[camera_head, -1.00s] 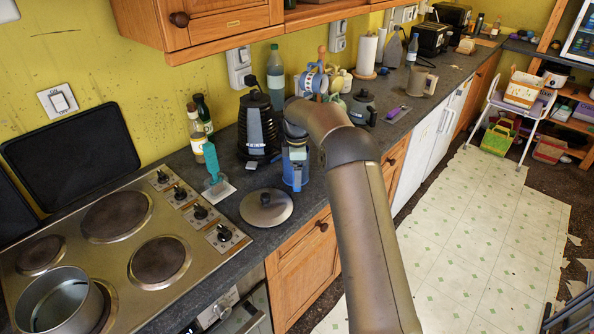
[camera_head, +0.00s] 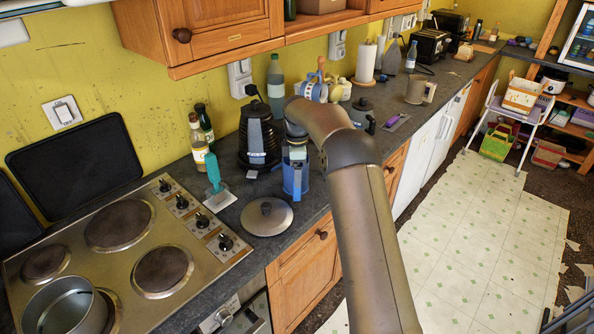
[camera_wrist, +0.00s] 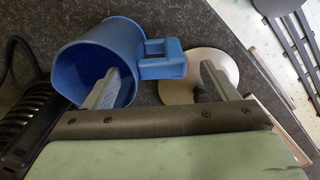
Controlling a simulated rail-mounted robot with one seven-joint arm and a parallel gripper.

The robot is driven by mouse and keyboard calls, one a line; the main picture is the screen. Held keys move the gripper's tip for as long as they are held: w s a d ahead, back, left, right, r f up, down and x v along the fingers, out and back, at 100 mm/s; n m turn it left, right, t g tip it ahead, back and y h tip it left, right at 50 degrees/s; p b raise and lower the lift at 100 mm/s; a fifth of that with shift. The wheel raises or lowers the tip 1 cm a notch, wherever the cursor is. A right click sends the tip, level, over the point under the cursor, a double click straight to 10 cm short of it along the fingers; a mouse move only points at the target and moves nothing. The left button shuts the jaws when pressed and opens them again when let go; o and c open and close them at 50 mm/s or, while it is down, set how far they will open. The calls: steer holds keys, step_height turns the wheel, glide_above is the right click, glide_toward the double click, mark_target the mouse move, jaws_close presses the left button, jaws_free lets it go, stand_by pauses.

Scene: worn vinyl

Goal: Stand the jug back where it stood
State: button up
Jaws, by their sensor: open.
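The blue jug (camera_head: 303,181) stands upright on the dark worktop, right of the black kettle (camera_head: 258,136). In the wrist view I look into the open mouth of the jug (camera_wrist: 128,36), with its handle to the right. My gripper (camera_head: 296,160) is above the jug, pointing down, with its jaws apart. In the wrist view one finger of my gripper (camera_wrist: 158,84) overlaps the jug's mouth and the other is beyond the handle, over the pan lid. The handle lies between them. I cannot tell whether either finger touches the jug. My wrist partly hides the jug's top in the head view.
A round pan lid (camera_head: 250,220) lies just in front of the jug. A teal brush (camera_head: 213,172) and bottles (camera_head: 197,142) stand to the left, beside the hob (camera_head: 150,225) with a pot (camera_head: 62,312). A dark lidded pot (camera_head: 362,112) is at right.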

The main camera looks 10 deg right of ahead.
steer(key=shift+r, duration=1.3)
step_height(320, 180, up, 17)
steer(key=shift+r, duration=0.15)
steer(key=shift+s, duration=0.1)
